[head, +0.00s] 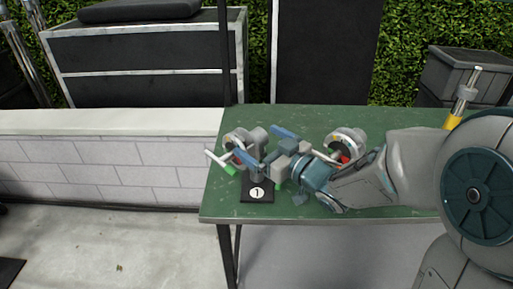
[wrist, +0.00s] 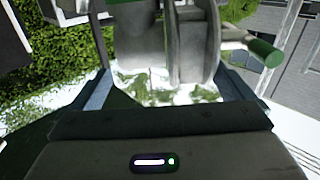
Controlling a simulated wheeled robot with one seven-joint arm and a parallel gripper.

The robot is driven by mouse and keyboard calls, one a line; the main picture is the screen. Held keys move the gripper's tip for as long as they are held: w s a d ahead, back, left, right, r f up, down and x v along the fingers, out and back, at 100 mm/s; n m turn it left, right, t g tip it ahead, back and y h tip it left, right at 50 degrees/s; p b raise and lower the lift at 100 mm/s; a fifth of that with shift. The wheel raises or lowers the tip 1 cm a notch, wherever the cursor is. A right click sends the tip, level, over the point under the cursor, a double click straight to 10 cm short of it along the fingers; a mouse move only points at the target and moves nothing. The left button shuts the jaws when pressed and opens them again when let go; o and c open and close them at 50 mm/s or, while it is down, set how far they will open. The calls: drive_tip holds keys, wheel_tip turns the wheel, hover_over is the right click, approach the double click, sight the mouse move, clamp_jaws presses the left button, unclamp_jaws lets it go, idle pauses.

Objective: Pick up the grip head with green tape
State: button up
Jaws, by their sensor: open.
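The grip head with green tape (head: 235,139) is at the left end of the green table, by a black plate marked 1. It has grey round discs and a handle with a green end (head: 231,170). My gripper (head: 256,143) is open, with its blue fingers reaching toward this grip head from the right. In the wrist view the grip head's grey discs (wrist: 187,45) show between and beyond the open fingers, and its green-ended handle (wrist: 267,52) sticks out to the right. I cannot tell whether a finger touches it. My gripper hides part of it.
Another grip head (head: 346,141) with some red on it stands farther right on the green table (head: 300,211), partly behind my arm. The black plate (head: 257,195) lies near the front edge. A white block wall (head: 110,165) and dark cases (head: 150,50) are behind.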

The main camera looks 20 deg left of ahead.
sight(252, 136)
drive_tip(key=x, duration=0.3)
drive_tip(key=shift+w+a, duration=0.2)
drive_tip(key=shift+a, duration=0.05)
drive_tip(key=shift+c, duration=0.3)
drive_tip(key=c, duration=1.7)
